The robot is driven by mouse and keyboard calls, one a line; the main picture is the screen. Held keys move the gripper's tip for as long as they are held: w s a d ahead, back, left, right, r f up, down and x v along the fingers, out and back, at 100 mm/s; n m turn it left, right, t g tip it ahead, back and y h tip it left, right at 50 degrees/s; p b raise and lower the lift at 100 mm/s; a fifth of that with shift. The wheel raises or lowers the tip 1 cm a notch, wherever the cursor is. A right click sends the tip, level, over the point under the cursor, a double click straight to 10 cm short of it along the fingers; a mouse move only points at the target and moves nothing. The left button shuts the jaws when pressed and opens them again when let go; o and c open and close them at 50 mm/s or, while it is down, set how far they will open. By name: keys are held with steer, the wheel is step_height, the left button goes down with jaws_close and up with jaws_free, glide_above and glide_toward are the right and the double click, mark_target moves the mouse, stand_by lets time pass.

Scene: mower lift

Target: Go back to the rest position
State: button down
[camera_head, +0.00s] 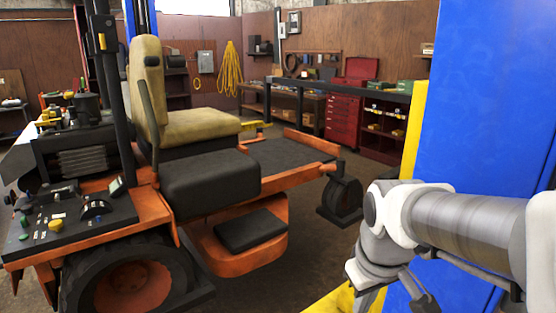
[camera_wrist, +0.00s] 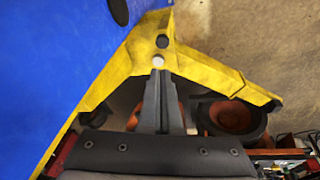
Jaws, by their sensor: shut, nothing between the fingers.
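My gripper (camera_wrist: 159,76) shows in the wrist view as two dark fingers pressed together, with nothing between them. Its fingertips appear in front of a yellow lift foot (camera_wrist: 205,70) with round dark and pale spots; I cannot tell the gap. My arm (camera_head: 465,225) reaches in from the right of the head view, in front of a blue lift post (camera_head: 500,90), and bends downward at its left end. The fingers cannot be made out clearly in the head view. The orange mower (camera_head: 270,250) with a tan seat (camera_head: 190,128) stands left of my arm.
The blue post also fills the left of the wrist view (camera_wrist: 50,60). A small mower wheel (camera_head: 345,195) is near my arm. A workbench (camera_head: 345,90) and red tool cabinet (camera_head: 342,115) stand at the back. Brown floor (camera_head: 315,265) is clear between mower and post.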

steer(key=s+r+m+t, duration=0.2)
steer(key=s+r+m, duration=0.1)
steer(key=s, duration=0.5)
steer(key=shift+r+m+t, duration=0.3)
steer(key=shift+r+m, duration=0.1)
steer(key=shift+r, duration=0.05)
steer(key=shift+s+d, duration=0.1)
steer(key=shift+d, duration=0.05)
